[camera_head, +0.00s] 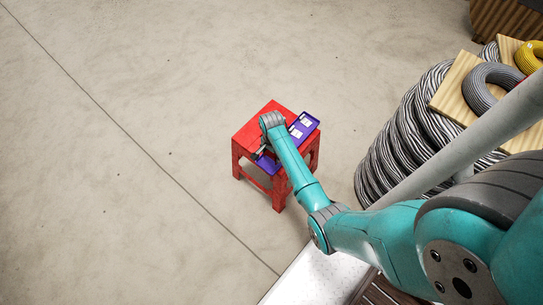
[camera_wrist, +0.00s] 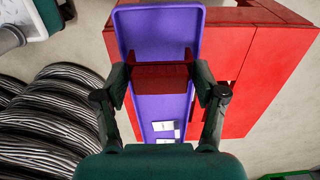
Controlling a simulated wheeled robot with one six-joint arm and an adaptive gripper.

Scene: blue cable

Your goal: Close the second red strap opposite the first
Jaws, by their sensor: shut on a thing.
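A dark red piece (camera_wrist: 160,77), which looks like a red strap, spans between my fingertips in the wrist view. My gripper (camera_wrist: 160,84) is shut on it, over a long purple tray (camera_wrist: 160,22). The tray lies on a red stool (camera_wrist: 262,70) and also shows in the head view (camera_head: 302,127). In the head view my gripper (camera_head: 262,153) is low over the stool (camera_head: 244,135), largely hidden by my wrist. I cannot tell a first strap from a second, and I see no blue cable.
Small white labels or cards (camera_wrist: 163,126) lie in the tray. Large stacked coils of grey striped cable (camera_head: 400,140) stand to the right, with a wooden board (camera_head: 455,80), a grey coil (camera_head: 482,88) and a yellow coil (camera_head: 528,55) on top. The floor left of the stool is clear.

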